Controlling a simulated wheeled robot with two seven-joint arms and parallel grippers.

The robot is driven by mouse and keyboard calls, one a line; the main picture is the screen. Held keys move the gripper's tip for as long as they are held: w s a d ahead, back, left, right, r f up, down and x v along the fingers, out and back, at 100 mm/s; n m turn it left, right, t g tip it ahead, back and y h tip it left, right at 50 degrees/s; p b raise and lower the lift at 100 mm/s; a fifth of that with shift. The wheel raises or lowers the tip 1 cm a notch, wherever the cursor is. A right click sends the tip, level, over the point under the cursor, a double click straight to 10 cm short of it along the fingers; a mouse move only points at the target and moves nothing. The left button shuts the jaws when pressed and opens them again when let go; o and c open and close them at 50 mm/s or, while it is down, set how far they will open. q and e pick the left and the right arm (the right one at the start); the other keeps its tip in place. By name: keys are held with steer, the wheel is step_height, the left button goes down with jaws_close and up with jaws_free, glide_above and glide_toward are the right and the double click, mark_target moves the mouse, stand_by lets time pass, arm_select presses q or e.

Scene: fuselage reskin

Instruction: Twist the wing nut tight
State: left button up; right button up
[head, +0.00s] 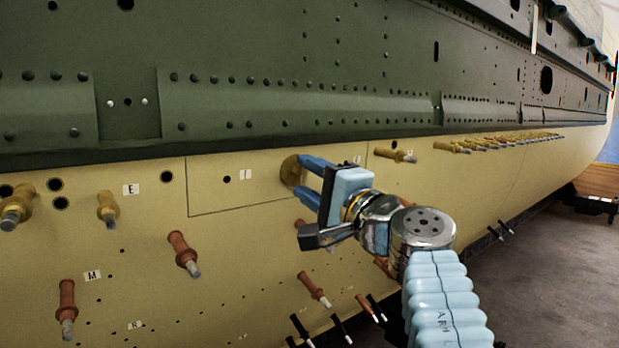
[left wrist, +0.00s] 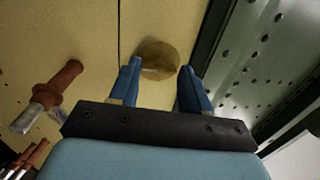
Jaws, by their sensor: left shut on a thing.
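The wing nut (head: 290,170) shows as a round brass piece on the yellow skin, at the edge of a rectangular outlined panel (head: 232,178). My left gripper (head: 301,176) reaches it from the right, with its blue fingers around it. In the left wrist view the brass piece (left wrist: 158,54) lies between and just beyond the fingertips of my left gripper (left wrist: 160,72). The gripper is shut on the wing nut; the gripped part is largely hidden by the fingers. My right gripper is in neither view.
Copper-coloured fasteners (head: 184,254) and brass ones (head: 107,209) stick out of the skin around the panel. One fastener (left wrist: 48,98) stands left of my fingers in the left wrist view. A green riveted structure (head: 300,75) runs above. Floor (head: 545,275) is clear at right.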

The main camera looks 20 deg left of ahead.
arm_select(q)
steer(key=shift+w+d+f, duration=0.1)
steer(key=shift+f, duration=0.2)
steer(key=o, duration=1)
steer(key=shift+o, duration=0.2)
steer(key=shift+r, duration=0.1)
steer(key=v, duration=0.7)
steer(key=shift+d+b, duration=0.15)
steer(key=shift+b, duration=0.15)
